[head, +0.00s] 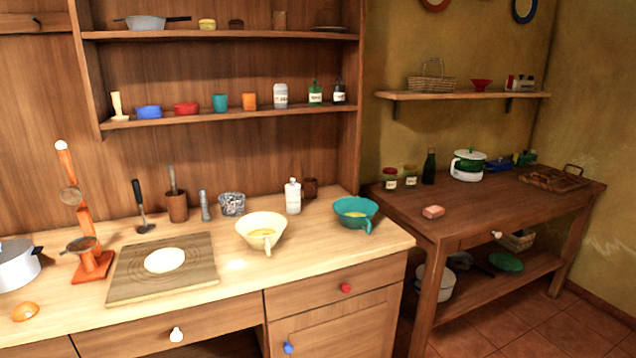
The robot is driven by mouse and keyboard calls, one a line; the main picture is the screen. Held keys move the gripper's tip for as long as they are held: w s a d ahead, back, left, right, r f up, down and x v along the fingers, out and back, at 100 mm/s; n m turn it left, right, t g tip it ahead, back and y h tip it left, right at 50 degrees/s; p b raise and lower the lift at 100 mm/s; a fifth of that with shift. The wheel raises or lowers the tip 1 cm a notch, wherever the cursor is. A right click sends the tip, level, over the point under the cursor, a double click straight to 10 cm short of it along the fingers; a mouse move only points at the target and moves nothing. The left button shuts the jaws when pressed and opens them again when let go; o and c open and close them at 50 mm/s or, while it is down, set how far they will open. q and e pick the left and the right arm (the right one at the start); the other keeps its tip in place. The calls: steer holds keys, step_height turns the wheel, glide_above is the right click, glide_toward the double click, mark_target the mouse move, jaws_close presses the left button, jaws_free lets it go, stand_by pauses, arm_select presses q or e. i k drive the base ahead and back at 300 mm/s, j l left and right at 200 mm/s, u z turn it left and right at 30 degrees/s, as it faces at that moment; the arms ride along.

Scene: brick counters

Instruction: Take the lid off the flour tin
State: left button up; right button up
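I cannot tell for sure which thing is the flour tin, as no label is readable. A pale grey-white canister (280,97) with a dark-lettered label stands upright on the lower wall shelf, with a light top on it. It is beside a green bottle (315,94) and a dark bottle (339,93), both labelled. A white bottle-like container (293,197) stands on the counter between the cream bowl and the teal bowl. Neither of my grippers is in view.
The light counter (205,228) holds a board (130,279) with flat dough, a cream bowl (249,229), a teal bowl (353,208), an orange stand (91,270) and a grey pot (14,272). The dark table (466,215) at right has a green-lidded white pot (467,171) and free room in front.

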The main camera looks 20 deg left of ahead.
mark_target(292, 186)
steer(key=i, duration=1.2)
